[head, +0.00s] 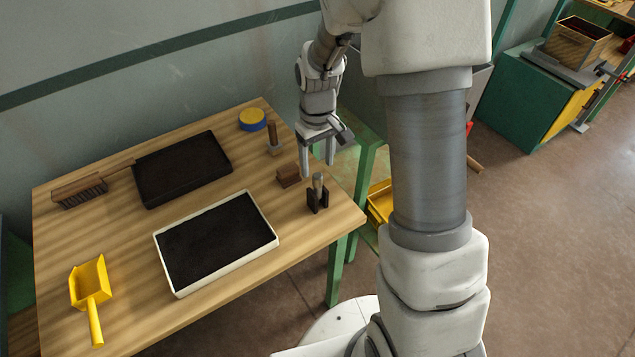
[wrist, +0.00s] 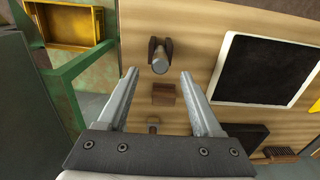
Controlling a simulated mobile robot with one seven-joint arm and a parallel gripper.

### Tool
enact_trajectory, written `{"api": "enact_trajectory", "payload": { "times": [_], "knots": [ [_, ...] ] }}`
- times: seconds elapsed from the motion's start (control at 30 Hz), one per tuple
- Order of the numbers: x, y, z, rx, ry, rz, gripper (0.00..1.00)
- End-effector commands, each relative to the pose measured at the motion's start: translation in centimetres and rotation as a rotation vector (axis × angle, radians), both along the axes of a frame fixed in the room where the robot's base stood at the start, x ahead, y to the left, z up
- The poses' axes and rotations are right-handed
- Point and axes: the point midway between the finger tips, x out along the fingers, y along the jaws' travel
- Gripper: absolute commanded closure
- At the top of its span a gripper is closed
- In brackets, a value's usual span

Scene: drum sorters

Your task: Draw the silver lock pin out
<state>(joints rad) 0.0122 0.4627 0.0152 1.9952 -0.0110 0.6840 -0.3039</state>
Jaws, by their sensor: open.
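A silver pin-like cylinder (head: 318,182) stands up from a small dark brown forked holder (head: 317,201) near the right edge of the wooden table; this looks like the lock pin. In the wrist view the silver cylinder (wrist: 159,64) shows just beyond the fingertips, roughly centred between them, with the dark holder (wrist: 154,46) around it. My gripper (head: 318,170) is open and empty, fingers pointing down, above and slightly behind the pin. In the wrist view my gripper (wrist: 158,73) has its two fingers spread wide. I see no contact with the pin.
A brown block (head: 288,176) and a wooden-handled tool (head: 272,137) stand close by.

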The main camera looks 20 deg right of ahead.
Motion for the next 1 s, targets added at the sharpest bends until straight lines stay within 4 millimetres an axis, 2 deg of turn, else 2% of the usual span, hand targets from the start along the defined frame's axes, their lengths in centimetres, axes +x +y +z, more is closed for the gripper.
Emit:
{"api": "enact_trajectory", "payload": {
  "times": [0.23,0.5,0.8,0.87,1.0],
  "knots": [
    [-0.1,0.0,-1.8,0.000,0.003,0.000,0.33],
    [-0.2,0.0,-5.6,0.000,0.002,0.000,0.33],
    [-0.2,0.0,-6.1,0.000,-0.001,0.000,0.33],
    [-0.2,0.0,-6.1,0.000,-0.001,0.000,0.42],
    [-0.2,0.0,-6.1,0.000,-0.001,0.000,0.67]
  ]
}}
